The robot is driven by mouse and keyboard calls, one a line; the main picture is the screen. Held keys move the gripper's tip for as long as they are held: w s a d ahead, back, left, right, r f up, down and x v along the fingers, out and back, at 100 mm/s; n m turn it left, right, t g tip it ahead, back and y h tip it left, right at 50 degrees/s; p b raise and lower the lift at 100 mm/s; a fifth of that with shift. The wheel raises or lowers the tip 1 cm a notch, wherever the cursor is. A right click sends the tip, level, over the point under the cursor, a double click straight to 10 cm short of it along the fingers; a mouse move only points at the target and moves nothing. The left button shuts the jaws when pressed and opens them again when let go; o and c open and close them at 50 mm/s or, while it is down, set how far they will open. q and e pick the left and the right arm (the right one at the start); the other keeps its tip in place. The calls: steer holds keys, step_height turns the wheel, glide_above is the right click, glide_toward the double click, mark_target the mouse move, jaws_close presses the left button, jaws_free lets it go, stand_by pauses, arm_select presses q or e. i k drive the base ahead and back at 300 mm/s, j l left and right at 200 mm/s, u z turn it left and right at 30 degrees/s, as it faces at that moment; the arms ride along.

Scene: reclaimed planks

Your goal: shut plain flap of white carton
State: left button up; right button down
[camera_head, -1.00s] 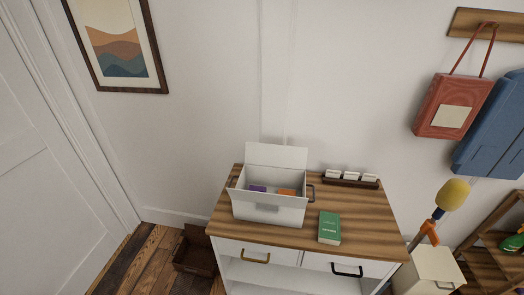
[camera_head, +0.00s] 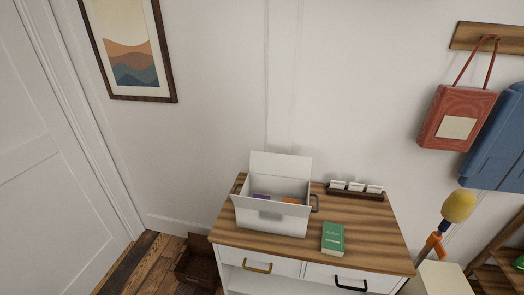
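The white carton (camera_head: 270,217) stands on the wooden top of a cabinet (camera_head: 370,240). A plain white flap (camera_head: 280,165) stands up at its back edge, open. The carton's front also shows a narrow folded panel along its top edge. Inside, a purple item (camera_head: 261,197) and an orange item (camera_head: 290,200) show partly. Dark handles show at the carton's left and right ends. Neither of my grippers is in view.
A green book (camera_head: 333,238) lies right of the carton. A dark tray (camera_head: 355,191) with white cards stands behind it. A brown open box (camera_head: 196,262) is on the floor at left. A red bag (camera_head: 456,118), a blue case and a yellow-headed tool are at right.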

mark_target(295, 166)
steer(key=k+l+u, duration=0.15)
steer(key=u, duration=0.3)
steer(key=k+l+u, duration=0.1)
steer(key=k+u, duration=0.5)
steer(key=u, duration=0.3)
